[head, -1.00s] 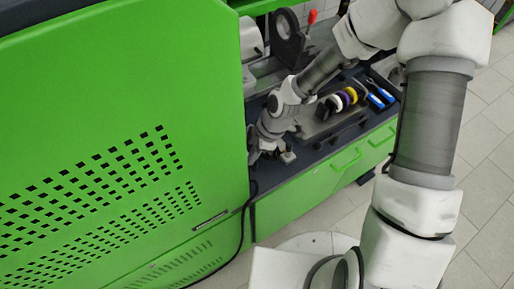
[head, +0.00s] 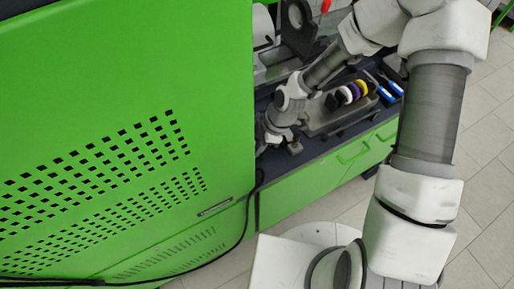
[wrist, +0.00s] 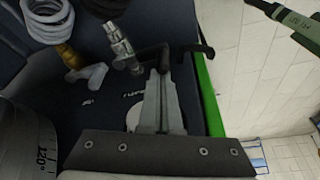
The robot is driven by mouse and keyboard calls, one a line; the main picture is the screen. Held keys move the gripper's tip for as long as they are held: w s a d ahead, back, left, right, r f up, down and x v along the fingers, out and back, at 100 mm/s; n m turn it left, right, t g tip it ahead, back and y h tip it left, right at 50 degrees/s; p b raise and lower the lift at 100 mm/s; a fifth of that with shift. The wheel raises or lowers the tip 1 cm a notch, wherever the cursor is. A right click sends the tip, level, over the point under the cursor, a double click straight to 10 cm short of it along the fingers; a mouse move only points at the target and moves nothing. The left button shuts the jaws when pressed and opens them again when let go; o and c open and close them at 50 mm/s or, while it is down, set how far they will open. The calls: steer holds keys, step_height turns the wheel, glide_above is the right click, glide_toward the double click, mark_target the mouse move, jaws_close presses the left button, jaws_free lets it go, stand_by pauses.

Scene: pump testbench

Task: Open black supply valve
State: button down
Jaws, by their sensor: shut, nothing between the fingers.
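In the wrist view my gripper (wrist: 157,78) is shut and empty, its fingers together above the dark bench top. Just past the fingertips is a black valve handle (wrist: 188,50), a bent lever close to the green bench edge. The fingertips overlap its near end in the picture; I cannot tell whether they touch. A ribbed metal fitting (wrist: 121,43) stands left of the handle. In the head view my wrist reaches down beside the green cabinet's edge, and the fingers and valve cannot be made out there.
The tall green cabinet (head: 120,70) blocks the left of the head view. A tray (head: 322,124) with coloured rings (head: 348,93) and blue-handled tools (head: 388,94) lie to the right on the bench. A coiled white hose (wrist: 48,15) with a brass fitting (wrist: 68,55) is left in the wrist view.

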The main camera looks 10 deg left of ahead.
steer(key=shift+w+d+n, duration=0.1)
steer(key=shift+d+n, duration=0.1)
steer(key=shift+n, duration=0.2)
steer(key=w+d+n+g+h+b, duration=0.1)
steer(key=w+n+h, duration=0.3)
steer(key=n, duration=1.1)
steer(key=w+d+g, duration=0.1)
steer(key=w, duration=0.2)
steer(key=shift+w+n+g+b, duration=0.3)
steer(key=shift+w+g+b, duration=0.05)
steer(key=shift+w+g, duration=0.05)
steer(key=shift+w+a, duration=0.1)
steer(key=shift+w, duration=0.05)
steer(key=shift+r, duration=0.1)
steer(key=s+d+r+b, duration=0.1)
steer(key=d+r, duration=0.9)
steer(key=d, duration=0.1)
steer(key=shift+s+d+r+b, duration=0.15)
steer(key=shift+d+r+b, duration=0.15)
steer(key=shift+r, duration=0.1)
